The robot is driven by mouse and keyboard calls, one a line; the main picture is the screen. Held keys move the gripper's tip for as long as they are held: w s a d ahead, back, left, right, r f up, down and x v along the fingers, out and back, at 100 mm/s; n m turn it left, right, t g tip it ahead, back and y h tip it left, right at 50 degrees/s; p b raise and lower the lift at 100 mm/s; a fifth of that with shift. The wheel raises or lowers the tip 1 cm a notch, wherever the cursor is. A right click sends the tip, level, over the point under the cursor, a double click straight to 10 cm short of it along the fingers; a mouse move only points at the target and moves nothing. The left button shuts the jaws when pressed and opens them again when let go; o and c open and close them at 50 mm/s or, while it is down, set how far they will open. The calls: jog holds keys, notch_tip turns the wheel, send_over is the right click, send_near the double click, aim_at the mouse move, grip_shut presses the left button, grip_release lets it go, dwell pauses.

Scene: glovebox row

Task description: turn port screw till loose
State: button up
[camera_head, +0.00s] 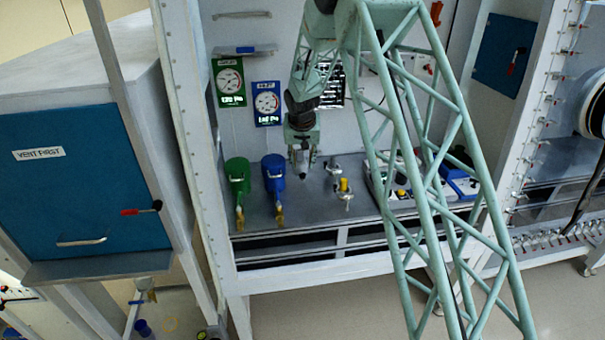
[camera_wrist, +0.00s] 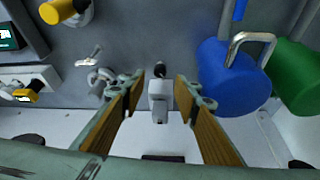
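My gripper (camera_head: 303,160) hangs low over the grey bench, to the right of the blue canister. In the wrist view its two wood-coloured fingers (camera_wrist: 159,85) are spread apart. A small grey fitting with a dark round end (camera_wrist: 158,98) shows between them, with gaps visible on both sides. I cannot tell whether this is the port screw. A silver fitting with a small handle (camera_wrist: 100,78) lies to the left of the fingers; silver fittings also stand on the bench (camera_head: 334,166) in the head view. One fitting there carries a yellow cap (camera_head: 344,185).
A blue canister (camera_wrist: 235,78) and a green canister (camera_wrist: 297,75) stand close beside the fingers. Two gauges (camera_head: 230,82) (camera_head: 266,102) hang on the back wall. A white instrument (camera_head: 400,190) with a yellow knob stands right on the bench.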

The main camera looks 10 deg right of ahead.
aim_at(303, 175)
jog(key=shift+x, duration=3.95)
jog(key=shift+c, duration=0.3)
jog(key=c, duration=0.8)
